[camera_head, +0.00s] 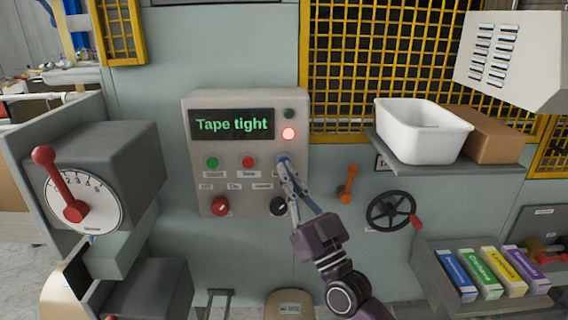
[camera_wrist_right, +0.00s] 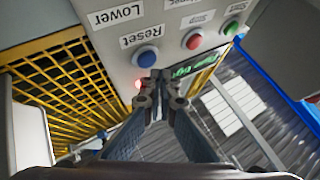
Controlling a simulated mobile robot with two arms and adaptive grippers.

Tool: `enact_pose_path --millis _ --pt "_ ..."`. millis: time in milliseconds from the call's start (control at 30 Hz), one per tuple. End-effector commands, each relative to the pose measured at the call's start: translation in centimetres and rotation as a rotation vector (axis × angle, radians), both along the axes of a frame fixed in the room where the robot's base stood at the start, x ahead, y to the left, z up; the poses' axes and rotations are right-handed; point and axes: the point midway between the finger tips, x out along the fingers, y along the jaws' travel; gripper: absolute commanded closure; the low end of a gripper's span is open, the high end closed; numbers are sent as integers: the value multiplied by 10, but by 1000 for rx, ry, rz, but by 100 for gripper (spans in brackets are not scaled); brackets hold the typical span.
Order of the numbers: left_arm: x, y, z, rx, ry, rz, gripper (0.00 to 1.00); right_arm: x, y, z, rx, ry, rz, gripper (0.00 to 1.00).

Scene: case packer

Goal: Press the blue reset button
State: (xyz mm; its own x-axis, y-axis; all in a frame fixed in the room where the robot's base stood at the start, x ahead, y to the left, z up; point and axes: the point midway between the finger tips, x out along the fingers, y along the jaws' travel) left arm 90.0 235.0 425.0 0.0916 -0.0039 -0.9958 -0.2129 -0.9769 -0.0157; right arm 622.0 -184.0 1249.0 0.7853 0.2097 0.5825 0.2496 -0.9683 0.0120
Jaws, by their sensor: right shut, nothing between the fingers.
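In the head view the blue button (camera_head: 282,158) is partly hidden behind my fingertips. My right gripper (camera_head: 286,168) is shut and empty, its fingers pointing at the panel by the button. In the wrist view the fingertips of the right gripper (camera_wrist_right: 161,85) lie just below the blue button. I cannot tell whether they touch it. My left gripper is not in view.
Close by on the panel are a green button (camera_head: 212,162), a red button (camera_head: 248,162), a red knob (camera_head: 221,206) and a black knob (camera_head: 279,206). The display (camera_head: 232,124) reads "Tape tight"; a red lamp (camera_head: 289,133) glows. An orange lever (camera_head: 348,184) and a handwheel (camera_head: 391,210) are at right.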

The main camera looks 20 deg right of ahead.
Motion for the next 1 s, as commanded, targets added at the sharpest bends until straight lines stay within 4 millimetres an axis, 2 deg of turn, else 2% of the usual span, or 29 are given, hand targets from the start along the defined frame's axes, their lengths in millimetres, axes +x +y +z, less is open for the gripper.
enact_pose_path --millis 267,1000 --pt "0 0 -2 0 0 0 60 8 -2 0 -1 -1 -1 100" --pt "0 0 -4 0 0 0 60 12 -3 0 0 0 0 100"
